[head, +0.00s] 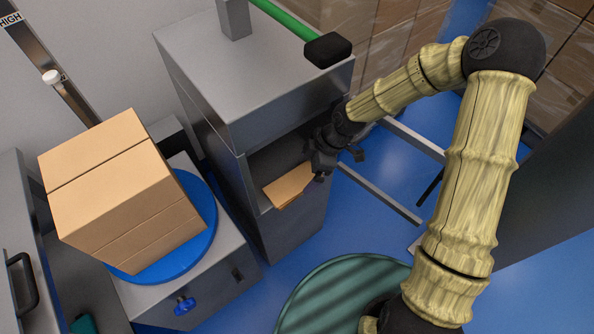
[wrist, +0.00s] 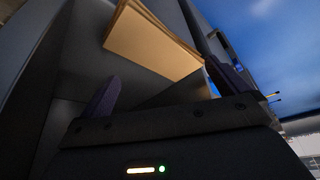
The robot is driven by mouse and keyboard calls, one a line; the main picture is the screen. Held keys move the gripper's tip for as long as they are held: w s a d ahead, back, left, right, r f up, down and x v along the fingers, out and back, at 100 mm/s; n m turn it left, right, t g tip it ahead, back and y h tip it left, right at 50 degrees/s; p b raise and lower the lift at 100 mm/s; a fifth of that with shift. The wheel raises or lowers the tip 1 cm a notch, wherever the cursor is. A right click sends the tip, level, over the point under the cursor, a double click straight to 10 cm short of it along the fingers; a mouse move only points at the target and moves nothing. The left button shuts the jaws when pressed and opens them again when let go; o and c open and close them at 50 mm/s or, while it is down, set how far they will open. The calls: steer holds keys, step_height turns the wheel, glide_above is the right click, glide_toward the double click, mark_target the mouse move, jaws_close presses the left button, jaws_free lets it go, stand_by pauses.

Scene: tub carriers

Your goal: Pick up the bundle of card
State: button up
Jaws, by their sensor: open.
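The bundle of card (head: 288,187) is a thin tan stack lying in the open front recess of a grey metal cabinet (head: 236,180). Part of it is hidden by the recess and my wrist. In the wrist view the bundle (wrist: 152,42) shows its layered edge beyond the fingers. My gripper (head: 318,172) is at the recess opening, beside the right end of the bundle. In the wrist view my gripper (wrist: 168,88) has its two dark fingers wide apart with nothing between them. The bundle lies ahead of the fingertips. I cannot tell whether a finger touches the cabinet.
A cardboard box (head: 120,190) sits on a blue turntable (head: 203,205) at left. A green bar with a black end (head: 328,49) reaches over the cabinet top. A round green striped surface (head: 340,295) is at the front.

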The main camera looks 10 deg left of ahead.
mark_target(295, 183)
steer(key=shift+w+a+f, duration=0.1)
steer(key=shift+w+a, duration=0.05)
steer(key=shift+a, duration=0.2)
steer(key=shift+b+x, duration=0.35)
steer(key=shift+x, duration=0.8)
steer(key=b+x, duration=0.1)
steer(key=x, duration=0.4)
steer(key=shift+f+b, duration=0.15)
steer(key=shift+b, duration=0.25)
steer(key=c, duration=1.1)
